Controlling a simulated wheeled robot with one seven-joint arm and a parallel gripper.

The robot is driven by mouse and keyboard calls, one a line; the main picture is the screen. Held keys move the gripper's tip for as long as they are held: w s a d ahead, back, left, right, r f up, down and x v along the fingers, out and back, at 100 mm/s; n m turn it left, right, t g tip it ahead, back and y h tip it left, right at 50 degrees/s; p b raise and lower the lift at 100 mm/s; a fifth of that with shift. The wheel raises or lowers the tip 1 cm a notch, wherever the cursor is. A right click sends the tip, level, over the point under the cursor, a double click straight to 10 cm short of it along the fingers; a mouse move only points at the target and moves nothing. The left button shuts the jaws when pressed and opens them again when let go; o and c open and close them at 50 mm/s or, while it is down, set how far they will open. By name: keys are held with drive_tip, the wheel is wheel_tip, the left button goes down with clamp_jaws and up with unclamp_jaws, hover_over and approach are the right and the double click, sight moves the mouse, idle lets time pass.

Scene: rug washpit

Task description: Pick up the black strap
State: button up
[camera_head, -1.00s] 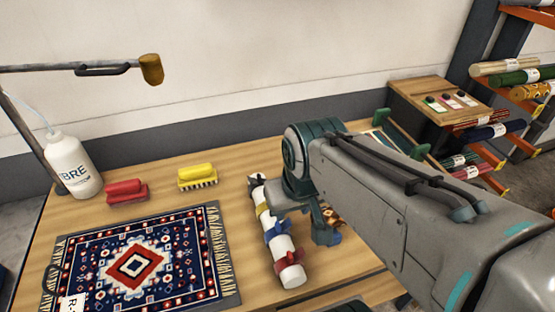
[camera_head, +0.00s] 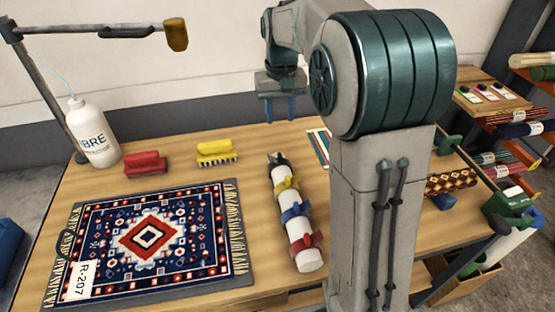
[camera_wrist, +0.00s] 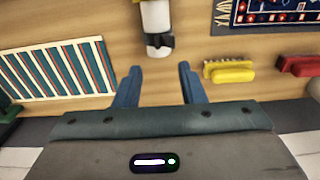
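The black strap (camera_head: 277,159) is wrapped around the far end of a white roll (camera_head: 309,262) lying on the wooden table. Yellow, blue and red straps circle the same roll nearer the front. In the wrist view the black strap (camera_wrist: 159,41) is around the end of the roll (camera_wrist: 155,14), just beyond the fingertips. My gripper (camera_head: 281,118) hangs with blue fingers pointing down, above and behind the strap, apart from it. In the wrist view my gripper (camera_wrist: 158,72) is open, with nothing between its fingers.
A yellow brush (camera_head: 216,150) and a red brush (camera_head: 145,162) lie left of the roll, behind a patterned rug (camera_head: 150,240). A white bottle (camera_head: 92,135) stands at the left by a lamp-like arm (camera_head: 120,32). A striped mat (camera_wrist: 60,72) lies beside the gripper.

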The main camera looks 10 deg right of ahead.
drive_tip(key=w+f, duration=0.2)
drive_tip(key=w, duration=0.1)
hover_over(280, 155)
drive_tip(key=f, duration=0.8)
drive_tip(key=shift+w+a+f, duration=0.15)
drive_tip(key=shift+w+a, duration=0.25)
drive_tip(key=shift+s+d+f+p, duration=0.1)
drive_tip(key=shift+d+f+p, duration=0.05)
drive_tip(key=shift+f, duration=0.75)
drive_tip(key=shift+s+d+f+p, duration=0.1)
drive_tip(key=shift+f+p, duration=0.1)
drive_tip(key=shift+f, duration=0.7)
drive_tip(key=shift+s+d+f+p, duration=0.1)
drive_tip(key=shift+d+f+p, duration=0.05)
drive_tip(key=shift+f, duration=0.75)
clamp_jaws()
